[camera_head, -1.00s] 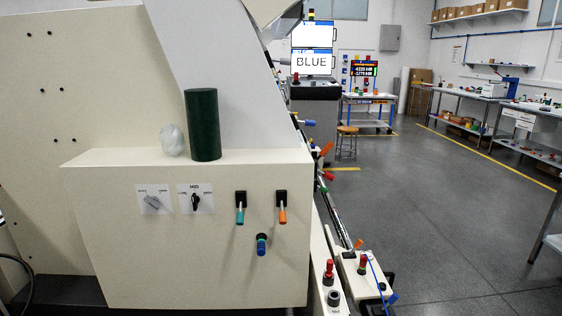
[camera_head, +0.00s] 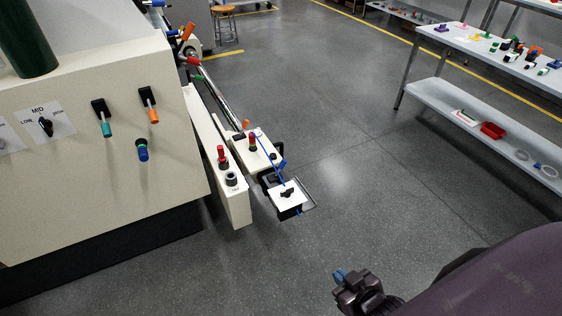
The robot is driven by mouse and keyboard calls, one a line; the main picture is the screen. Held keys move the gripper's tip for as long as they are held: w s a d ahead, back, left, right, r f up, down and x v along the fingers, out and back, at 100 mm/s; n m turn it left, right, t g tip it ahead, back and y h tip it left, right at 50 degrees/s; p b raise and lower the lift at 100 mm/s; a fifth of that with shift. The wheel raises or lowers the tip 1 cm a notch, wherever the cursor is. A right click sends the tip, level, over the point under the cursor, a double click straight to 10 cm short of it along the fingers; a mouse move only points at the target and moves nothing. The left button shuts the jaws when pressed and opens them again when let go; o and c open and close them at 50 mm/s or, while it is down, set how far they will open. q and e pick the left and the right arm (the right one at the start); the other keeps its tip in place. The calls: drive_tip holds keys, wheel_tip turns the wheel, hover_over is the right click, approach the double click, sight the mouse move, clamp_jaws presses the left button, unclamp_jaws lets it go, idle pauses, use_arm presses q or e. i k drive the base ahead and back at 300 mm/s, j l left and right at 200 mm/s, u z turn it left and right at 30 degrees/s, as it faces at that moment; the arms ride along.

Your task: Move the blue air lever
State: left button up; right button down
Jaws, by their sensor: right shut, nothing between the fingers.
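A small blue lever (camera_head: 282,164) sticks out at the right side of the cream machine, beside the end of a thin blue hose (camera_head: 268,152). Just in front of it is a white plate (camera_head: 287,195) with a black knob. A blue knob (camera_head: 142,150) is also on the machine's front panel, below a teal-handled lever (camera_head: 105,122) and an orange-handled lever (camera_head: 150,107). My right gripper (camera_head: 340,275) is low in the picture, shut and empty, over the floor and well apart from the blue lever. My left gripper is not in view.
Red-topped buttons (camera_head: 221,155) sit on a cream rail (camera_head: 218,170) left of the blue lever. Grey floor (camera_head: 370,190) is open between the machine and a shelf bench (camera_head: 480,127) at the right. A stool (camera_head: 223,15) stands far back.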

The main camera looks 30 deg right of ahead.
sight(283, 162)
drive_tip(key=l+u, duration=0.15)
drive_tip(key=l, duration=0.75)
drive_tip(key=l+u, duration=0.1)
drive_tip(key=l, duration=0.8)
drive_tip(key=l+u, duration=0.15)
drive_tip(key=l, duration=0.75)
drive_tip(key=k+l+u, duration=0.1)
drive_tip(key=l, duration=0.8)
drive_tip(key=k, duration=0.05)
